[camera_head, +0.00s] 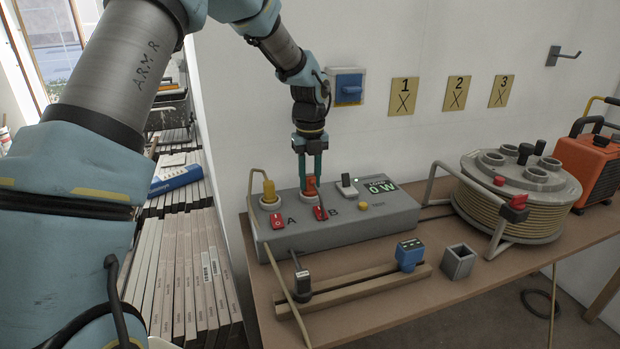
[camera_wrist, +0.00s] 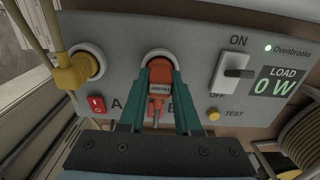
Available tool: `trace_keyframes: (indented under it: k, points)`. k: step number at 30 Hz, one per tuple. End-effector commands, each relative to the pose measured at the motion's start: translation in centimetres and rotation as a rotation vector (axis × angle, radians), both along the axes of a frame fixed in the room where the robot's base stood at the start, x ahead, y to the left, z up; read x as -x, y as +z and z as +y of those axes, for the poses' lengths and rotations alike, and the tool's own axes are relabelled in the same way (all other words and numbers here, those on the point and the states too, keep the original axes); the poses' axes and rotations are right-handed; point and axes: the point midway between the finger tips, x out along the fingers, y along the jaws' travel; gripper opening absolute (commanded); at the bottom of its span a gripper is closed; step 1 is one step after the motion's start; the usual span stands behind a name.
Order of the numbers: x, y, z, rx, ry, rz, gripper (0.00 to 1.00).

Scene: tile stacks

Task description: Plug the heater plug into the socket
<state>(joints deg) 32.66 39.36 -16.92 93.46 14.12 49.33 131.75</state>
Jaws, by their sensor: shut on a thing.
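My gripper (camera_head: 310,172) is shut on an orange-red plug (camera_head: 310,187) at socket B of the grey power box (camera_head: 375,222). In the wrist view the plug (camera_wrist: 160,82) sits between the teal fingers (camera_wrist: 160,95), with a label whose print I cannot read surely. Its head is in front of the pale round ring of socket B (camera_wrist: 160,54); I cannot tell how deep it sits. The red switch B (camera_head: 320,213) is partly behind the plug and fingers in the wrist view. A yellow plug (camera_head: 269,191) is in socket A, beside red switch A (camera_head: 277,219).
The box's display (camera_wrist: 276,84) reads 0 W, beside an ON/OFF lever (camera_wrist: 237,73). In front lie a wooden rail (camera_head: 365,285) with a blue plug (camera_head: 409,254) and a dark plug (camera_head: 302,284), and a grey cup (camera_head: 458,262). A cable reel (camera_head: 513,205) stands right.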

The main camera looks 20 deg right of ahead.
Motion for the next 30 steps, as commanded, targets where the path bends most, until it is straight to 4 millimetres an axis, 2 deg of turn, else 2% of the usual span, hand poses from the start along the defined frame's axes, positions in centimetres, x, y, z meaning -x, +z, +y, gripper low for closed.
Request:
trace_keyframes:
  k: [1,2,11,20,30]
  points:
    - [0.0,0.0,0.0,0.0,0.0,-0.001,0.0]
    - [0.0,0.0,0.0,0.0,0.0,-0.001,0.34]
    - [0.0,0.0,0.0,0.0,0.0,-0.001,0.67]
    - [0.0,0.2,0.0,0.0,0.0,-0.001,0.67]
    - [0.0,2.1,0.0,0.0,0.0,-0.001,0.67]
